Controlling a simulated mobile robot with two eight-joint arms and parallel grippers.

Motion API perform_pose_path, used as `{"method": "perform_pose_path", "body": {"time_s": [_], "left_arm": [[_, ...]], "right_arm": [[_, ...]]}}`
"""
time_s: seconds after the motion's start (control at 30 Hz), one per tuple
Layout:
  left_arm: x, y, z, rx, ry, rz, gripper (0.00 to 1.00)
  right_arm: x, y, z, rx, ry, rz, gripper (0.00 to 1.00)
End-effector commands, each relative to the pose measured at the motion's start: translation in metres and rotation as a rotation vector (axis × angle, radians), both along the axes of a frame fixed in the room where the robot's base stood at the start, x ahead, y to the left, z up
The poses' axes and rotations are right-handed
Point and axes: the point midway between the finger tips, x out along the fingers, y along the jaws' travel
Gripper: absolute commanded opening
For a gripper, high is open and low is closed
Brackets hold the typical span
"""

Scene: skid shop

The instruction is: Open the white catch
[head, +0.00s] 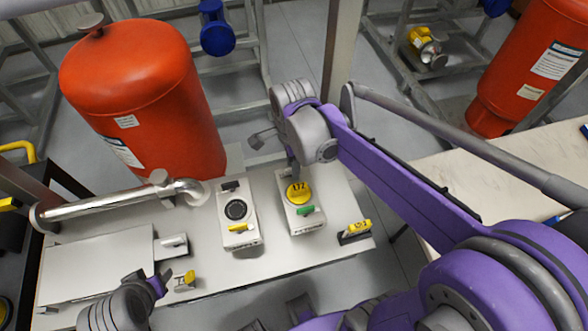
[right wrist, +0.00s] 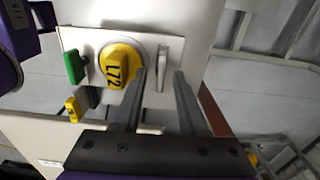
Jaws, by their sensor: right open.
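The white catch (right wrist: 163,68) is a narrow pale bar on the light panel beside a yellow round knob marked L72 (right wrist: 122,64). In the right wrist view it shows between my right gripper's two fingers (right wrist: 162,78); I cannot tell whether they touch it. In the head view my right gripper (head: 276,150) is open above the far end of the box (head: 305,220) with the yellow knob, and the catch is hidden there. My left gripper (head: 152,284) is at the lower left; its jaws are unclear.
A green lever (head: 305,210) sits on the same box. A second box (head: 240,242) with a black dial stands to its left. A large red tank (head: 150,90) and a grey pipe (head: 100,207) stand at the left. A yellow-handled part (head: 355,230) lies at the right.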

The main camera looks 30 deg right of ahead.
Motion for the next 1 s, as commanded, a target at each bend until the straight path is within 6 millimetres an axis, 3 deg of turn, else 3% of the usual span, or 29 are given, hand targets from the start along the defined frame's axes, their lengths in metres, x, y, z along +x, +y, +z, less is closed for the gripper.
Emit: {"method": "perform_pose_path", "body": {"time_s": [0.7,1.0], "left_arm": [[0.019,0.000,0.050,0.000,-0.037,0.000,0.50],[0.020,0.000,0.051,0.000,-0.038,0.000,0.50]], "right_arm": [[0.001,0.000,0.061,-0.001,-0.003,0.000,0.41],[0.000,0.000,0.063,0.000,-0.001,0.000,0.41]]}}
